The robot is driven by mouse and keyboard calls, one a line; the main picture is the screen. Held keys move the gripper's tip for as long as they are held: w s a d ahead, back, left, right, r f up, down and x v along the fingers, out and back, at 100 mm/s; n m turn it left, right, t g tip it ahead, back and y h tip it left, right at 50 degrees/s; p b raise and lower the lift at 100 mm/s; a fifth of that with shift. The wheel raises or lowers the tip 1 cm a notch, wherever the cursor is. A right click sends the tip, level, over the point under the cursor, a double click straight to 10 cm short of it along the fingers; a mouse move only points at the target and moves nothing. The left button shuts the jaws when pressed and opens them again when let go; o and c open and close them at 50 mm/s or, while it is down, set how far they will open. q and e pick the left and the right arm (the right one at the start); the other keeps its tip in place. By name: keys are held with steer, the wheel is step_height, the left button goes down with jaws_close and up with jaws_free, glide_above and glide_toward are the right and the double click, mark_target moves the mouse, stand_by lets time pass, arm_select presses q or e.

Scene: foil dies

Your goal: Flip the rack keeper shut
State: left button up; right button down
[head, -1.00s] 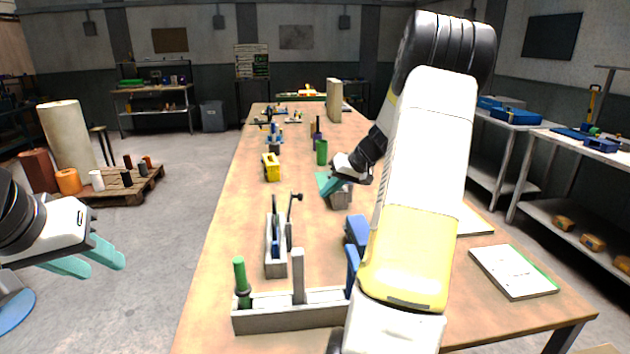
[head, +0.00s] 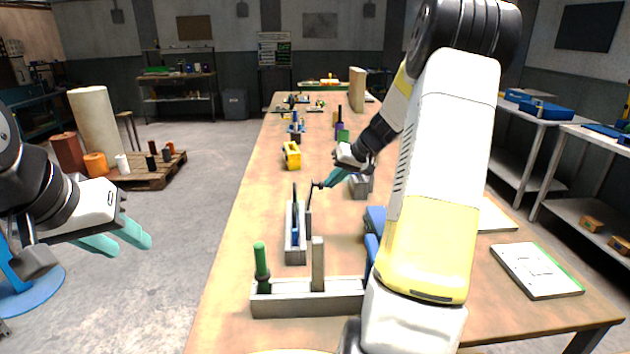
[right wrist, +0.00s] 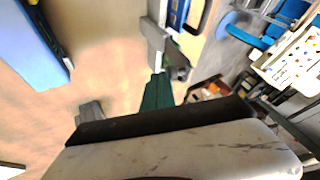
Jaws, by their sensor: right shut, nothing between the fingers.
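The rack (head: 296,253) is a narrow grey holder with a blue part standing in it, in the middle of the table. Its keeper (head: 309,215) looks like a grey upright arm with a dark knob, standing along the rack's right side. In the right wrist view the keeper (right wrist: 160,40) shows at top centre, its knob just right of my fingertips. My right gripper (head: 323,186) is shut and empty, its tips at or very near the knob; I cannot tell whether they touch. My left gripper (head: 130,249) is open and empty, off the table's left side.
A wide grey rack (head: 305,300) with a green-handled tool and a grey post stands nearer. A blue object (head: 375,222) is partly behind my right arm. A clipboard (head: 537,270) lies right.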

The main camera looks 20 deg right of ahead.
steer(key=w+a+r+n+g+h, duration=0.2)
steer(key=a+r+h, duration=0.1)
steer(key=a+h, duration=0.45)
steer(key=w+a+f+n+g+h, duration=0.1)
steer(key=w+a+f+h, duration=0.1)
steer(key=a+f+h, duration=0.4)
steer(key=shift+w+a+f+n+g+h, duration=0.15)
steer(key=shift+a+f+n+g+h, duration=0.25)
steer(key=shift+a+h, duration=1.35)
steer(key=shift+f, duration=0.1)
